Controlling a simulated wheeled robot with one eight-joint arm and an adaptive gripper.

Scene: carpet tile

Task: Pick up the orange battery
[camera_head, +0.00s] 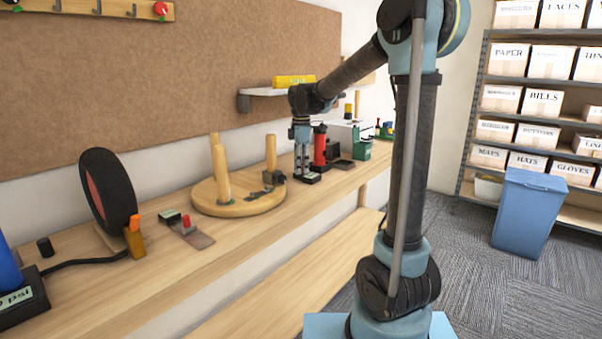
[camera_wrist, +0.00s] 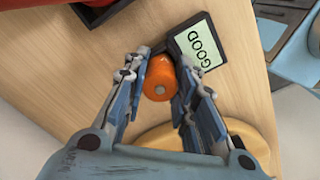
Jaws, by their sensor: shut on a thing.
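The orange battery (camera_wrist: 158,80) shows in the wrist view as a short orange cylinder with a grey round end. My gripper (camera_wrist: 163,68) has a finger on each side of it and is shut on it. In the head view my gripper (camera_head: 301,168) points down low over the wooden workbench (camera_head: 250,229), right of the round wooden base. The battery cannot be made out there. I cannot tell whether it touches the bench. A dark box with a green "GOOD" display (camera_wrist: 197,45) sits right beside the battery; it also shows in the head view (camera_head: 309,178).
A round wooden base with upright pegs (camera_head: 240,203) stands close left of my gripper. A red cylinder (camera_head: 319,147) stands just to the right. A shelf with a yellow box (camera_head: 294,81) is above. A black wheel (camera_head: 109,190) stands further left. The bench's front strip is clear.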

